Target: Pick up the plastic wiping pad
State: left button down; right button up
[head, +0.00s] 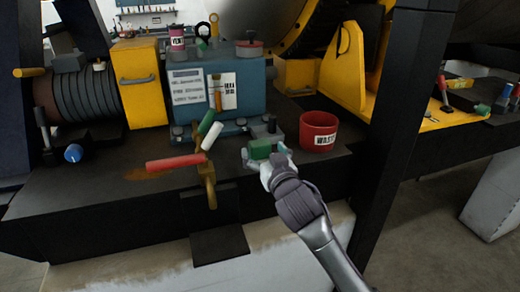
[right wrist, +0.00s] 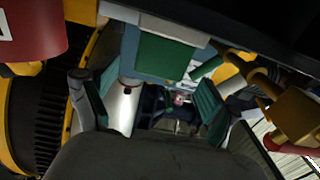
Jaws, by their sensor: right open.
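A green block (head: 260,149), which looks like the plastic wiping pad, is at the front of the bench, just left of the red bin. In the right wrist view a flat green face with pale edges (right wrist: 165,55) shows beyond the fingers and appears to be the same block. My right gripper (head: 266,157) is open, with its fingers close to the green block and pointing at it. Its two spread fingers, with green inner pads, show in the right wrist view (right wrist: 155,95), with nothing between them. Contact with the block cannot be told. My left gripper is out of view.
A red waste bin (head: 319,132) stands close to the right of the gripper. A brass valve with red, white and green handles (head: 205,165) stands to the left. A blue-grey housing (head: 215,95) is behind. A dark post (head: 398,130) rises at right.

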aim_at(262, 146)
jog(key=x, duration=0.1)
jog(key=p+x, duration=0.1)
jog(key=shift+w+r, duration=0.3)
jog(key=shift+w, duration=0.05)
jog(key=shift+w+a+f, duration=0.15)
jog(key=shift+w+a, duration=0.1)
jog(key=shift+w, duration=0.25)
jog(key=c, duration=1.3)
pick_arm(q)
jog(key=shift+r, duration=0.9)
